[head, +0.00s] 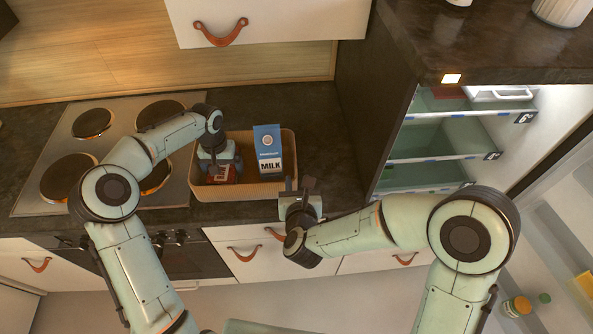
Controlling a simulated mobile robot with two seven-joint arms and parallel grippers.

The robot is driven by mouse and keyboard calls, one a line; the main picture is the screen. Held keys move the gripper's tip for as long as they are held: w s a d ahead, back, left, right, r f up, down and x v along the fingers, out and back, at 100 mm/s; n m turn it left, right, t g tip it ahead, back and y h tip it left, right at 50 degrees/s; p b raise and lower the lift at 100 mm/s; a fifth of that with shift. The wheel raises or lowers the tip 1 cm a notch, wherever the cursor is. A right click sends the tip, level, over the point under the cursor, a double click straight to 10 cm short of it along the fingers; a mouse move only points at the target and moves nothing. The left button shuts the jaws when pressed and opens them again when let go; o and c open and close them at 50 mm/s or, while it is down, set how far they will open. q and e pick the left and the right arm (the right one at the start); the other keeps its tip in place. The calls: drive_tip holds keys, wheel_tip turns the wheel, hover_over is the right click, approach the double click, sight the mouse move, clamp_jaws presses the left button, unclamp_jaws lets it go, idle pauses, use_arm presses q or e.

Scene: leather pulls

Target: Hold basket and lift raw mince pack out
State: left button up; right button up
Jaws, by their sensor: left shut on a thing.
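The tan basket (258,188) stands on the dark counter to the right of the hob. The raw mince pack (223,178), red with a pale label, is at the left end of the basket, partly hidden by my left gripper. My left gripper (218,168) reaches down over it and is shut on it. I cannot tell whether the pack touches the basket floor. My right gripper (300,188) is at the front right corner of the basket, by its rim. Its fingertips are hard to make out, so whether they grip the rim is unclear.
A blue and white milk carton (268,151) stands upright in the basket, right of the pack. The hob (98,150) lies to the left. An open fridge (445,140) with shelves is at the right. An upper cabinet (265,22) hangs above the counter.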

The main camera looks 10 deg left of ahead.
sight(296, 167)
drive_tip(key=x, duration=0.8)
drive_tip(key=shift+w+a+f, duration=0.1)
drive_tip(key=shift+w+f, duration=0.1)
drive_tip(key=shift+w, duration=0.1)
clamp_jaws()
idle(0.6)
use_arm(q)
drive_tip(key=shift+r, duration=4.85)
use_arm(e)
drive_tip(key=shift+o, duration=0.4)
unclamp_jaws()
